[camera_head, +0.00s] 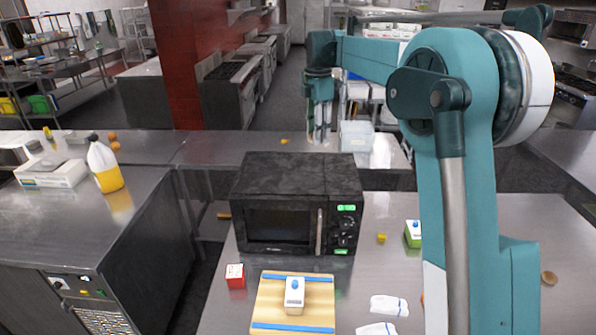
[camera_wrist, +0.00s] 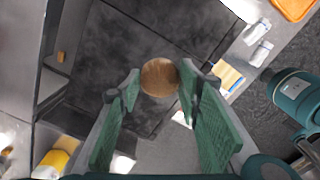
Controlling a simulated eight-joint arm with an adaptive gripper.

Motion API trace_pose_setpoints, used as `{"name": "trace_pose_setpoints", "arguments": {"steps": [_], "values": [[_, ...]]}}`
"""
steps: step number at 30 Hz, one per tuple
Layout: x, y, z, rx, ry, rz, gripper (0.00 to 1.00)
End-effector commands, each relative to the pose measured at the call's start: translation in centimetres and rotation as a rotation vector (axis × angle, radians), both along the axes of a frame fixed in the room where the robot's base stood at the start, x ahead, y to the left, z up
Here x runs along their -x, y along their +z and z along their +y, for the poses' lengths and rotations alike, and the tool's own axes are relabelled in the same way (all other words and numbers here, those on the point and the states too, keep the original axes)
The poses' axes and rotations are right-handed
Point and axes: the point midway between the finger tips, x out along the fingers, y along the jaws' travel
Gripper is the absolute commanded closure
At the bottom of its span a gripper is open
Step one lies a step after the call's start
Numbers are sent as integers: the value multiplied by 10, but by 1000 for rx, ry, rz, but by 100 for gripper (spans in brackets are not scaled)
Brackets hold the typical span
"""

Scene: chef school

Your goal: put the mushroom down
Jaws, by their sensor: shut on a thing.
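The mushroom (camera_wrist: 159,77), a round brown cap, shows in the wrist view between the tips of my green fingers. My gripper (camera_wrist: 160,88) is shut on it. In the head view my gripper (camera_head: 322,128) hangs in the air, fingers down, above and behind the black microwave. I cannot make out the mushroom in that view. What lies directly below it is hard to tell; dark grey shows behind it in the wrist view.
The microwave (camera_head: 297,205) stands on the steel counter. In front are a cutting board (camera_head: 265,312) with a white-and-blue item (camera_head: 294,295), a red box (camera_head: 235,276) and white cloths (camera_head: 388,305). A clear container (camera_head: 356,136) stands on the rear counter. A bottle (camera_head: 105,165) stands left.

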Motion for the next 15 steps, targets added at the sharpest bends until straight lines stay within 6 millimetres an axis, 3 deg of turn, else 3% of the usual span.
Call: {"name": "trace_pose_setpoints", "arguments": {"steps": [7,15], "values": [[2,-2,49,0,13,0,76],[1,-41,45,0,11,0,76]]}}
